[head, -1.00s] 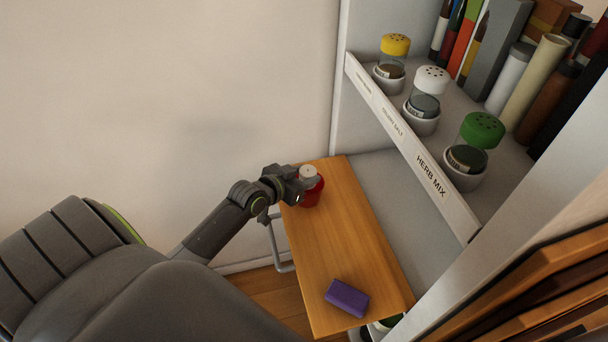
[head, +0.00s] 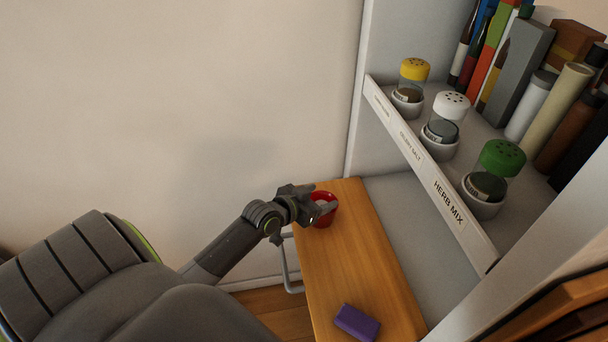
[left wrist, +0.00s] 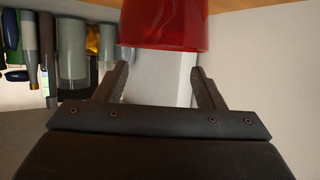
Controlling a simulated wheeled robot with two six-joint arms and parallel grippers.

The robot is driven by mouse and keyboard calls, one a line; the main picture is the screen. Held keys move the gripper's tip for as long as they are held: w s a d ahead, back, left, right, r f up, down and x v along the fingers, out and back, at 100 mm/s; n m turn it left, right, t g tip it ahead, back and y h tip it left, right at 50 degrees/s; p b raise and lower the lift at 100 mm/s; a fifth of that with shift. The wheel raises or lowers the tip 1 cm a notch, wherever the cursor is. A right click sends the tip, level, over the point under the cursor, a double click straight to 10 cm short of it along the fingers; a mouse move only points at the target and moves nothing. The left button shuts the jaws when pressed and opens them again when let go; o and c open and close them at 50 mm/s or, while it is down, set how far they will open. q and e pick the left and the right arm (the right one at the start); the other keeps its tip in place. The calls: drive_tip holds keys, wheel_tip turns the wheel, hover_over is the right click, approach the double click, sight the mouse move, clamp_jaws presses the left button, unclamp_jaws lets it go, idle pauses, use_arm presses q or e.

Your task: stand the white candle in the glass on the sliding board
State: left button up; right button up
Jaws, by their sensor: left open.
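The red glass (head: 323,219) stands upright near the far end of the wooden sliding board (head: 362,257). My left gripper (head: 321,207) is open at the glass's mouth. In the left wrist view, the glass (left wrist: 165,25) hangs at the top of the picture, beyond the open fingers (left wrist: 158,80), with nothing clearly held between them. My right gripper is not in view.
A purple block (head: 357,323) lies at the near end of the board. A metal handle (head: 289,265) is on the board's left side. The shelf at right holds yellow, white and green-capped jars (head: 495,180) and several books. The middle of the board is clear.

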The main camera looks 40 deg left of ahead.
use_arm(q)
drive_tip(key=shift+s+r, duration=0.1)
drive_tip(key=shift+r, duration=0.5)
drive_tip(key=v, duration=1.1)
drive_tip(key=shift+s, duration=0.4)
drive_tip(key=shift+f, duration=0.1)
